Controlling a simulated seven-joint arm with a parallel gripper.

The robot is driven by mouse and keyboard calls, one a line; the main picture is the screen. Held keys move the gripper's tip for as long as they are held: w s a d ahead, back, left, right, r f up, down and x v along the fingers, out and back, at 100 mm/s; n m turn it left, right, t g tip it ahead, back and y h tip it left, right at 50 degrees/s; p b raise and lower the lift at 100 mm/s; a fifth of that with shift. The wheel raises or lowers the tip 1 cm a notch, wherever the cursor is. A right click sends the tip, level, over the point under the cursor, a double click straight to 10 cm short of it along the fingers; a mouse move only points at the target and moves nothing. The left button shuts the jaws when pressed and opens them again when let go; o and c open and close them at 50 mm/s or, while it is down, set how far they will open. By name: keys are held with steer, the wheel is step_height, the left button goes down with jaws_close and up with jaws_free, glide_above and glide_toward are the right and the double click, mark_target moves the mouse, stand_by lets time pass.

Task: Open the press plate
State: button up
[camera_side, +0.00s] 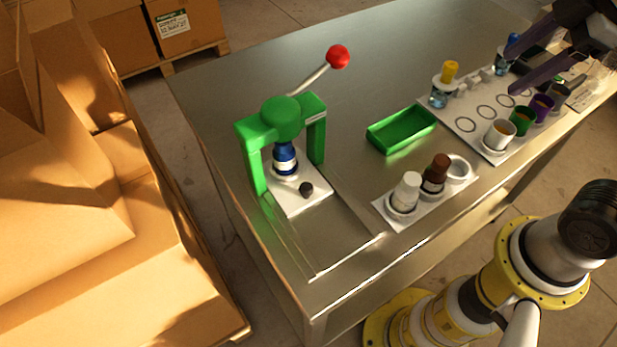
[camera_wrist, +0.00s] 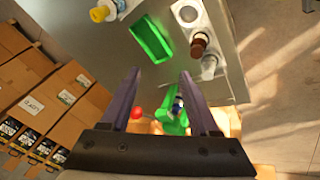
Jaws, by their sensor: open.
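The green press (camera_side: 281,118) stands at the left part of the metal table, its lever raised and ending in a red ball (camera_side: 338,57). A white plate (camera_side: 297,204) with a black knob (camera_side: 306,188) lies at its base, under the frame. A blue-and-white cylinder (camera_side: 285,158) stands upright under the press head. My gripper (camera_side: 511,72) is at the upper right, above the cups and far from the press, with its purple fingers apart and empty. In the wrist view the fingers of my gripper (camera_wrist: 160,74) are spread, with the press (camera_wrist: 172,117) small between them; its plate is not clear there.
A green tray (camera_side: 402,129) lies right of the press. A white holder (camera_side: 425,203) with white and brown bottles stands near the front edge. Several cups stand on a white board (camera_side: 467,125) under my gripper. Two thin rails (camera_side: 345,257) run before the plate on bare table.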

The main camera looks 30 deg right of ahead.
steer(key=w+a+r+n+g, duration=0.2)
steer(key=w+a+n, duration=0.5)
steer(key=w+n, duration=0.1)
steer(key=n+g, duration=0.3)
steer(key=n, duration=0.6)
glide_above(306, 187)
step_height(306, 187, down, 10)
step_height(306, 187, down, 13)
steer(key=shift+f, duration=0.15)
jaws_close()
